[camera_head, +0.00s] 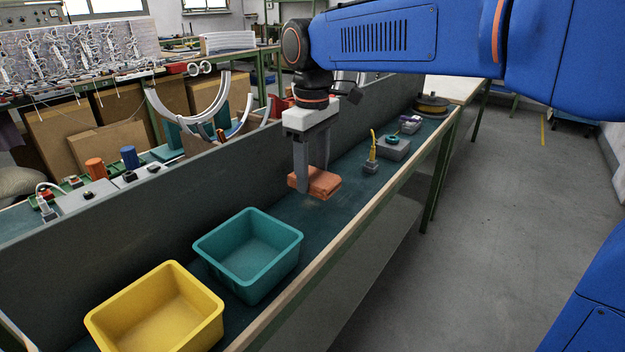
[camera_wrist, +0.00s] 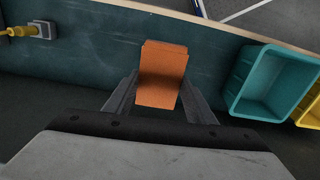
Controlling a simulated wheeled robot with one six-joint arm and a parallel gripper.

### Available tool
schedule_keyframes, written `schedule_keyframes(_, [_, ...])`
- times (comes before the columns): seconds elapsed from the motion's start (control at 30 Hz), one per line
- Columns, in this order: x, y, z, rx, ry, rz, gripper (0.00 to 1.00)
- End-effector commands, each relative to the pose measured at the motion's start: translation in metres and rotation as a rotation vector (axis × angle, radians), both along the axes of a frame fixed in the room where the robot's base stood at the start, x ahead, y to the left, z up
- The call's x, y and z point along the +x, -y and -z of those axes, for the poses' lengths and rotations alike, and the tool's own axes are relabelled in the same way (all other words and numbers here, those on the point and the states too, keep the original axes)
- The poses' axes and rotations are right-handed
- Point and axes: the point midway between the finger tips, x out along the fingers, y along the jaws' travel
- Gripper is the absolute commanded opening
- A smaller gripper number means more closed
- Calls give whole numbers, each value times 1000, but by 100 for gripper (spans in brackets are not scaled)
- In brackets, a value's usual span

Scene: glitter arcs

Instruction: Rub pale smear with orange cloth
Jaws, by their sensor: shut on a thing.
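My gripper (camera_head: 313,180) is shut on the folded orange cloth (camera_head: 318,185), low over the dark green bench top (camera_head: 345,198). In the wrist view the cloth (camera_wrist: 163,75) sits between the two grey fingers. A faint pale smear (camera_head: 311,202) shows on the bench top just below and in front of the cloth. The cloth may hide part of it. I cannot tell whether the cloth touches the surface.
A teal bin (camera_head: 248,252) and a yellow bin (camera_head: 155,312) stand at the near left on the bench. A yellow-handled tool on a grey block (camera_head: 372,163) and a grey box (camera_head: 393,148) stand farther right. A grey panel (camera_head: 130,215) runs along the back.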

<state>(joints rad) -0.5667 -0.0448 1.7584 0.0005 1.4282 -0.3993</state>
Motion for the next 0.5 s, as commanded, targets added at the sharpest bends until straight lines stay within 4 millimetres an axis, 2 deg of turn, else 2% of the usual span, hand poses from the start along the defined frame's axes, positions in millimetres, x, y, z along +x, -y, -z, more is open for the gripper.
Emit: schedule_keyframes(0.5, [0, 0, -8, 0, 0, 0, 22])
